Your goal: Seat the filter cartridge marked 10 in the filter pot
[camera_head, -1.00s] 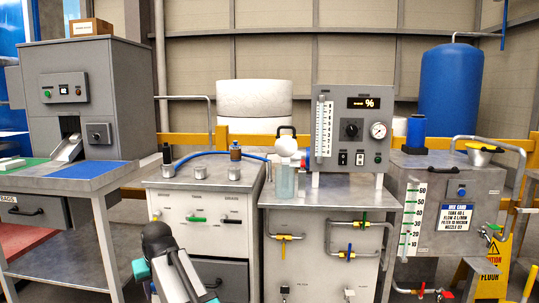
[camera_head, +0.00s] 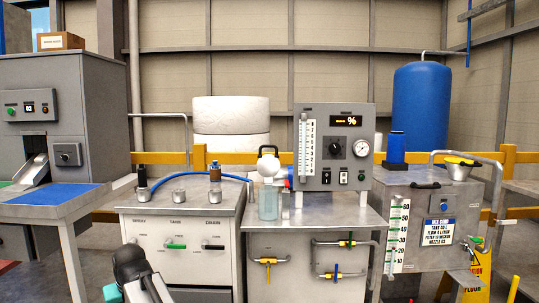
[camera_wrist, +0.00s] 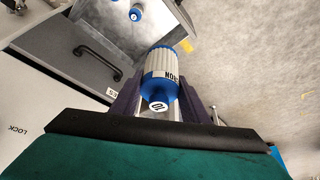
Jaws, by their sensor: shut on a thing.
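In the wrist view my gripper (camera_wrist: 162,103) is shut on a filter cartridge (camera_wrist: 168,66) with blue ends and a white pleated body. Its near cap has a white disc with a dark mark, tilted and hard to read. A band on the body bears partly hidden lettering. In the head view only part of my arm shows at the lower left; the fingers and cartridge are out of view.
Another blue-capped piece (camera_wrist: 136,13) lies beyond the grey drawer front (camera_wrist: 70,42) with its black handle. The gauge panel (camera_head: 334,150) stands behind the vessel.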

